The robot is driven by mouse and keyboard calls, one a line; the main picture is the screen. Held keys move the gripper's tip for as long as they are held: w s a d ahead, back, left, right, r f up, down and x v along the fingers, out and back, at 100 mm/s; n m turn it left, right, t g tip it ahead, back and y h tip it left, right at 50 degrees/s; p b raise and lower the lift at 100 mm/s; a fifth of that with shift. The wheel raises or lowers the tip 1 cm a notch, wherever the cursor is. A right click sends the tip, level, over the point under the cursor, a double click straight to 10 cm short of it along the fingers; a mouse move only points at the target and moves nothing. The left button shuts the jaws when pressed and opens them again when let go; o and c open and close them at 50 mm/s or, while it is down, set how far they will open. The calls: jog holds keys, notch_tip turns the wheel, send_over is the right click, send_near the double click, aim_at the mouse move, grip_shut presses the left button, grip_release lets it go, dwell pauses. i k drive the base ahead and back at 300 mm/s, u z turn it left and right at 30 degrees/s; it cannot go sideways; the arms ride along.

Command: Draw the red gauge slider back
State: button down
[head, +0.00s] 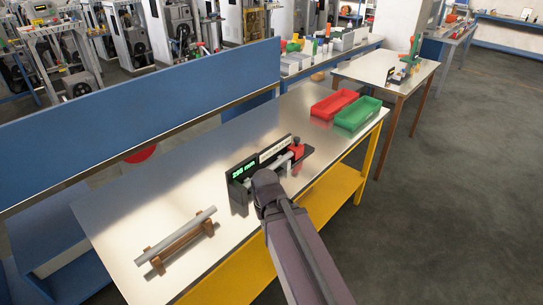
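The gauge (241,188) stands on the metal-topped bench. It is a dark frame with a lit green readout and a white label strip. The red slider (297,146) sits at its right end. A grey rod lies along the gauge (280,164); whether the slider touches it is too small to tell. My arm comes in from the bottom, and its dark end (267,187) is just in front of the gauge and hides part of it. The slider is up and to the right of the arm's end. My gripper's fingers cannot be made out.
A grey rod (185,232) lies on a wooden stand at the bench's near left. Red (335,104) and green (357,114) trays stand at the far right end. A blue panel (140,100) runs behind the bench. The bench top (180,185) between is clear.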

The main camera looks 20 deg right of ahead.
aim_at(298, 149)
jog(key=k, duration=1.35)
jog(key=z, duration=0.65)
jog(key=i, duration=1.75)
jog(key=z, duration=0.1)
